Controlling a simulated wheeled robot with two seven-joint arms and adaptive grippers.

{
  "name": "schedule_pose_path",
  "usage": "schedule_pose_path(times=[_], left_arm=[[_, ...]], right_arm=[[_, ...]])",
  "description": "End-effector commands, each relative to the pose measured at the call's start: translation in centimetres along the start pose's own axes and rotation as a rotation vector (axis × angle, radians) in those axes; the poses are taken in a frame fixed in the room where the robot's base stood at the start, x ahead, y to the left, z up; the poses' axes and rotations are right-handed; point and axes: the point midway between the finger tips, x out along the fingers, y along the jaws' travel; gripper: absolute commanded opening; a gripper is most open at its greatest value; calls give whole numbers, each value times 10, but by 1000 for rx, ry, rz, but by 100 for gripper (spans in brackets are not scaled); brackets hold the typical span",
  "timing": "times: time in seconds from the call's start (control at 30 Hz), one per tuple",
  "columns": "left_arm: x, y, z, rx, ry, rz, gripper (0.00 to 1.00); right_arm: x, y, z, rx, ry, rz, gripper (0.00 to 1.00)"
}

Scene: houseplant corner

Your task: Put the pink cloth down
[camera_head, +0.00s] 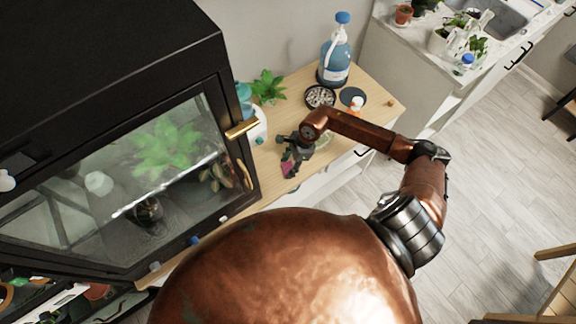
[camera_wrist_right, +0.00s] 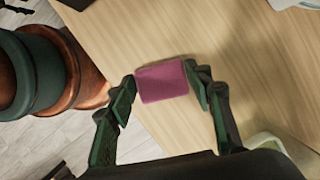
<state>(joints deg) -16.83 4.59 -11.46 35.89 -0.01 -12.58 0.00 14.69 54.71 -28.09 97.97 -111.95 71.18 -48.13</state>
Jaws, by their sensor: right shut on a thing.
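The pink cloth (camera_wrist_right: 163,82) is a small folded magenta pad between the fingertips of my right gripper (camera_wrist_right: 160,88) in the right wrist view. The gripper is shut on it, with a finger touching each side. Wooden tabletop (camera_wrist_right: 220,38) shows behind the cloth; I cannot tell whether the cloth touches it. In the head view my right gripper (camera_head: 293,158) points down over the wooden table, and the cloth (camera_head: 287,168) shows at its tip. My left gripper is not in view.
A black glass-fronted cabinet (camera_head: 110,50) with a plant inside stands left of the cloth. On the table are a blue spray bottle (camera_head: 334,60), a leafy plant (camera_head: 267,87), a round dish of pebbles (camera_head: 319,96) and a dark saucer (camera_head: 352,96).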

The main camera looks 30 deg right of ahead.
Motion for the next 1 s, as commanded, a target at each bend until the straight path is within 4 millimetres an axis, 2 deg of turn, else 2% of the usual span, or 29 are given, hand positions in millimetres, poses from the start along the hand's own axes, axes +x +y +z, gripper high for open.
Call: schedule_pose_path(times=[0.03,0.07,0.3,0.57,0.67,0.77,1.0], left_arm=[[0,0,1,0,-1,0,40],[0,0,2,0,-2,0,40],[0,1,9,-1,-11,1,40],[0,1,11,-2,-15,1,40],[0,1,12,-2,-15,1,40],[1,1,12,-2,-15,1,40],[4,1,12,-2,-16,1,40]], right_arm=[[1,0,-1,0,2,1,20],[1,0,-1,1,2,1,49],[0,0,-1,1,2,1,64],[-1,0,-1,1,2,0,64],[-7,0,-2,0,2,-2,64],[-20,-1,-2,-1,3,-3,64],[-70,-1,-2,-1,4,-3,64]])
